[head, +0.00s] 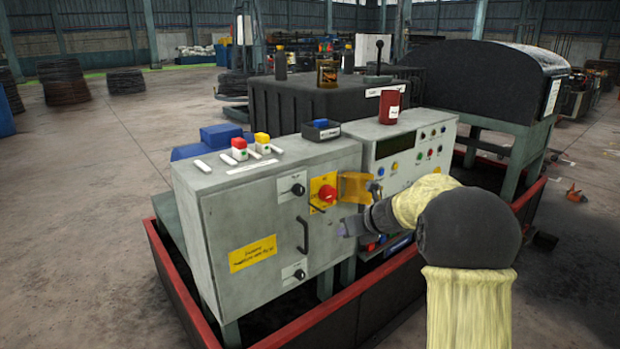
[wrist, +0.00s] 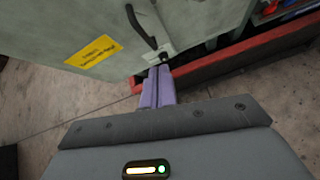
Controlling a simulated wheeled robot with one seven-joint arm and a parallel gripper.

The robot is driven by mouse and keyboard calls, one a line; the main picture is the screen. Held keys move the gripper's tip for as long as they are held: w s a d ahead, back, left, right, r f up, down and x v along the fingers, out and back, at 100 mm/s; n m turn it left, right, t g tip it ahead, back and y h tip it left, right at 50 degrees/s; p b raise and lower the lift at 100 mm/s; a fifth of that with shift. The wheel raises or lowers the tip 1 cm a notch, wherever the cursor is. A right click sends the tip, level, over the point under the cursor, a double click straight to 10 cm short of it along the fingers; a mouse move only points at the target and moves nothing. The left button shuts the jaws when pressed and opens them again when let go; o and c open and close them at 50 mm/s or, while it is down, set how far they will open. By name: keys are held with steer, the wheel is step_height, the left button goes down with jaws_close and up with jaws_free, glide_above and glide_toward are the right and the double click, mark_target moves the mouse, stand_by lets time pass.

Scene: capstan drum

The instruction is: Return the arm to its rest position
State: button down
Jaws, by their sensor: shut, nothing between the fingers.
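My gripper (head: 348,228) is shut and empty in front of the grey control cabinet (head: 225,215), on its right side. My arm reaches in from the right in the head view. In the wrist view the purple fingers of my gripper (wrist: 158,80) are together, with the cabinet's lower door (wrist: 110,30) behind them. The cabinet carries a red rotary switch (head: 327,193) on a yellow plate, a black door handle (head: 303,235) and two black key-type knobs. The fingers appear apart from the door, though the exact gap is hard to tell.
A red-rimmed tray (head: 265,323) surrounds the machine base. A second panel (head: 412,150) with buttons stands to the right, partly hidden by my arm. A yellow flap (head: 354,187) sticks out beside the red switch. Open concrete floor (head: 90,220) lies to the left.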

steer(key=s+d+f+n+g+h, duration=0.15)
steer(key=s+f+n, duration=0.25)
steer(key=s+n, duration=0.7)
steer(key=s+f+n+g+h, duration=0.2)
steer(key=s+f+n, duration=0.1)
steer(key=s+n, duration=0.75)
steer(key=s+f+n+g+h, duration=0.2)
steer(key=s+f+n, duration=0.2)
steer(key=s+n, duration=0.7)
steer(key=w+p+v, duration=0.2)
steer(key=p+v, duration=0.9)
steer(key=w+r+p+v, duration=0.1)
steer(key=w+p+v, duration=0.1)
steer(key=p+v, duration=0.9)
steer(key=shift+a+m, duration=0.2)
steer(key=shift+m, duration=0.25)
